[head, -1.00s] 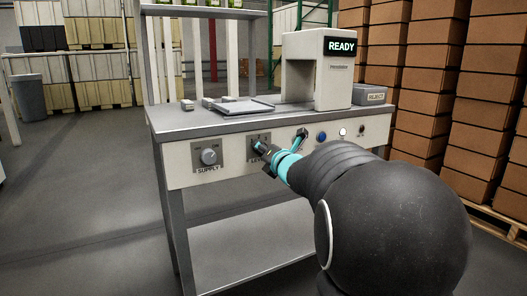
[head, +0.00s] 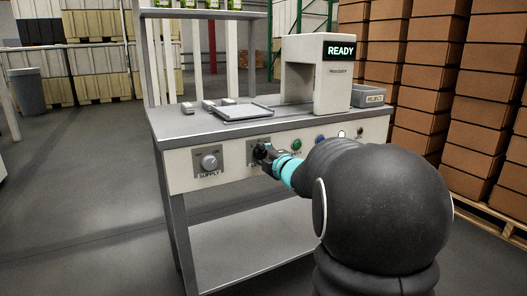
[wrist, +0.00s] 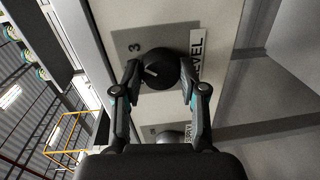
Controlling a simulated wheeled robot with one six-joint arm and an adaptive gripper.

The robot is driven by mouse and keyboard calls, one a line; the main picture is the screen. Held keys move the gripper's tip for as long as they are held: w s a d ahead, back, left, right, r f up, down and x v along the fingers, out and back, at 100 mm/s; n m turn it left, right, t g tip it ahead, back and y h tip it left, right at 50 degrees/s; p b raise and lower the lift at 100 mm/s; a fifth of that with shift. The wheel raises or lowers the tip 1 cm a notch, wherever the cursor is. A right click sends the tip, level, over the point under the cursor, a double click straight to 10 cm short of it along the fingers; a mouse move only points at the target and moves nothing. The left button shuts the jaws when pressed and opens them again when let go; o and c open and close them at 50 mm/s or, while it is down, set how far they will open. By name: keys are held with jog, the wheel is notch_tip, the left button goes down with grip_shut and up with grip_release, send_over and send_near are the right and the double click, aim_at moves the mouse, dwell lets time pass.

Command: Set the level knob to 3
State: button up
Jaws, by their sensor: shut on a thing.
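The level knob (wrist: 160,68) is a round black dial in the wrist view. A short white line on its face points left, with a slight downward slant, in that view. A "3" is printed above and to the left of the knob, and the LEVEL label (wrist: 197,56) is on its right. My gripper (wrist: 160,78) is shut on the knob, one finger at its left side and one at its right. In the head view my gripper (head: 265,154) is at the bench's front panel and covers most of the level knob.
The supply knob (head: 209,162) is just left of the level knob on the panel. A green button (head: 297,145), a blue button (head: 320,140) and a white one (head: 342,134) are to the right. A READY display (head: 341,51) and a tray (head: 247,112) are on the bench.

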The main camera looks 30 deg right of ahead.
jog(key=shift+r+m+p, duration=0.1)
jog(key=shift+m+p, duration=0.2)
jog(key=shift+m, duration=0.3)
jog(key=o, duration=1.1)
jog(key=shift+o, duration=0.2)
jog(key=s, duration=1.2)
jog(key=shift+d+r, duration=0.25)
jog(key=shift+r, duration=0.1)
jog(key=shift+m, duration=0.3)
